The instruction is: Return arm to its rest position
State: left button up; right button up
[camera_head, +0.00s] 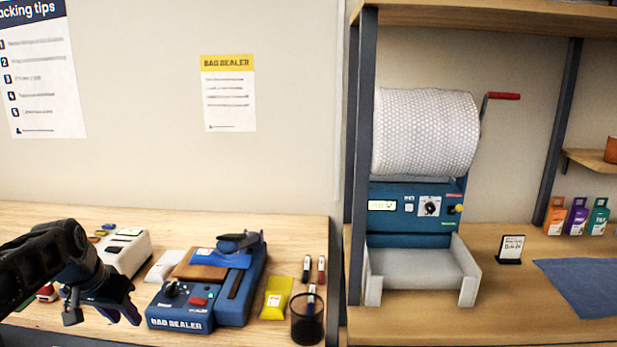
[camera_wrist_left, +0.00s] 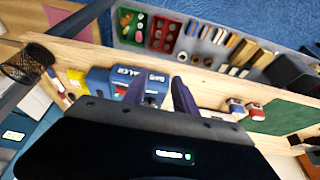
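My left gripper (camera_head: 102,314) hangs over the left bench at the left of the head view, its fingers pointing down. In the left wrist view its two fingers (camera_wrist_left: 160,92) stand apart, with nothing visible held between them. The blue bag sealer (camera_head: 200,290) stands just right of the gripper, apart from it as far as I can tell. It also shows behind the fingers in the left wrist view (camera_wrist_left: 118,82). My right arm and gripper show in neither view.
A white device (camera_head: 128,252) stands behind the gripper. A yellow pouch (camera_head: 276,300), markers and a black mesh cup (camera_head: 307,322) are right of the sealer. Bins of small parts (camera_wrist_left: 163,34) show in the wrist view.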

pick_arm(q)
jog(key=d+f+g+h, duration=0.1)
jog(key=d+f, duration=0.5)
jog(key=f, duration=0.3)
jog(key=s+d+f+h, duration=0.1)
jog(key=d+f, duration=0.5)
jog(key=f, duration=0.4)
jog(key=d+f+g, duration=0.1)
jog(key=d+f, duration=0.6)
jog(key=f, duration=0.2)
jog(key=s+d+f+g+h, duration=0.1)
jog(key=s+d+f, duration=0.6)
jog(key=s, duration=0.4)
jog(key=s+d+f+n+g+h, duration=0.1)
jog(key=s+d+f, duration=0.6)
jog(key=s, duration=0.5)
jog(key=shift+s+d+f+n, duration=0.15)
jog(key=shift+s+d+n, duration=0.15)
jog(key=shift+d, duration=0.85)
